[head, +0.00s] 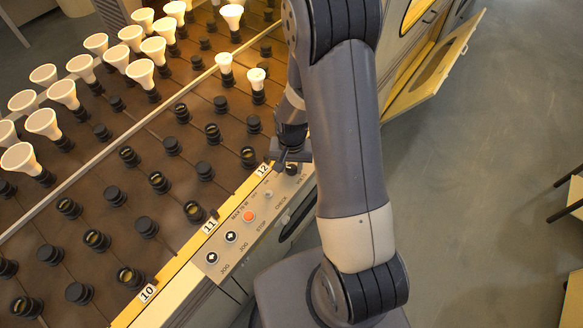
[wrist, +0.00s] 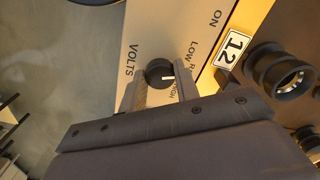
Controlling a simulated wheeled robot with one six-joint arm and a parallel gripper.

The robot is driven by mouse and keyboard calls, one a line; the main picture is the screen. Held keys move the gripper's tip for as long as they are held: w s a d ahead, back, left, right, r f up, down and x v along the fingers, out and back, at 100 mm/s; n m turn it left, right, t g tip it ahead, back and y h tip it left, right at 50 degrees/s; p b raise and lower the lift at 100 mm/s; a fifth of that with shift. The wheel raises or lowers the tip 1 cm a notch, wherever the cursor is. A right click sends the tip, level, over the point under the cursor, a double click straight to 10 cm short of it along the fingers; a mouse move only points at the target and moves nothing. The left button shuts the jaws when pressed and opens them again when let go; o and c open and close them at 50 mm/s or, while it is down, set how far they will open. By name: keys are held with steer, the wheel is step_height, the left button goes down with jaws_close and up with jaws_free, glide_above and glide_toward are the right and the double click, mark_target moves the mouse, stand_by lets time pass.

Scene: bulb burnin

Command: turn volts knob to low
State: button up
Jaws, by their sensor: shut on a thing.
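The volts knob (wrist: 155,72) is a round black dial with a white pointer mark, on the cream control panel (wrist: 140,22). It sits between the two fingers of my gripper (wrist: 160,92), which is shut on it. The pointer faces right in the wrist view, toward a label mostly hidden by a finger, below the word LOW and above HIGH. VOLTS is printed to the knob's left. In the head view my gripper (head: 285,160) reaches down to the panel's far end beside the 12 tag, and the dark knob (head: 291,169) is partly hidden under it.
A rack (head: 185,165) of black sockets, several with lit white bulbs (head: 140,72), lies left of the panel. An orange button (head: 249,216) and two black jog buttons are nearer along the panel. An open cabinet door (head: 435,70) stands at upper right.

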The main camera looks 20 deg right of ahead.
mark_target(292, 168)
steer(key=shift+n+b, duration=0.75)
steer(key=shift+n, duration=1.15)
steer(key=o, duration=1)
steer(key=shift+r, duration=0.1)
step_height(292, 168, up, 11)
steer(key=shift+f, duration=0.2)
step_height(292, 168, down, 11)
steer(key=shift+r, duration=0.1)
